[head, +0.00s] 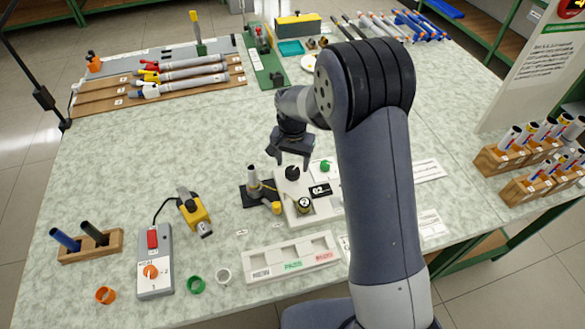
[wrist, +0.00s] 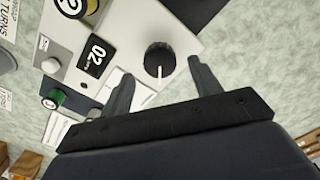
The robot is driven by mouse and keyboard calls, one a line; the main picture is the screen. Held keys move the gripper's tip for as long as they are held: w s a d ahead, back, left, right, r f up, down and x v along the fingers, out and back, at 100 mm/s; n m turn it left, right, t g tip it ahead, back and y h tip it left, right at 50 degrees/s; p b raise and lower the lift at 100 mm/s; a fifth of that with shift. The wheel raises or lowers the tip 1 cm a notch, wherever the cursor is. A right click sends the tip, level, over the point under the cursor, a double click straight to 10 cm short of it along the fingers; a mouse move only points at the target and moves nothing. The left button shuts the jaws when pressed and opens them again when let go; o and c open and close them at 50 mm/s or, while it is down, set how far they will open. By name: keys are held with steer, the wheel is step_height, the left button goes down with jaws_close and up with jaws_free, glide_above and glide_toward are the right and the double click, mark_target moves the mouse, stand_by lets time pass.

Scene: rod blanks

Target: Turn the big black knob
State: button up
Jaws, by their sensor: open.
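The big black knob (head: 292,172) stands on a white panel (head: 291,209) near the middle of the table. In the wrist view the knob (wrist: 159,59) is round, with a white pointer line toward the bottom of the picture. My gripper (head: 291,162) points down just above the knob. In the wrist view its two open fingers (wrist: 160,70) lie to either side of the knob, with a gap on each side. They appear not to touch it. A black display (wrist: 97,56) beside the knob reads 02.
A stand with an upright rod (head: 253,180) is close on the left. A white sorting tray (head: 291,257) lies in front. Bare table extends behind the panel.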

mark_target(292, 170)
step_height(292, 170, up, 7)
stand_by(0.3)
step_height(292, 170, down, 11)
steer(key=shift+f+p, duration=0.1)
steer(key=shift+p, duration=0.3)
steer(key=shift+r+m+p, duration=0.3)
steer(key=shift+f+m+p, duration=0.1)
steer(key=shift+m+p, duration=0.25)
steer(key=shift+m, duration=0.35)
steer(key=shift+f+b, duration=0.1)
steer(key=shift+b, duration=0.2)
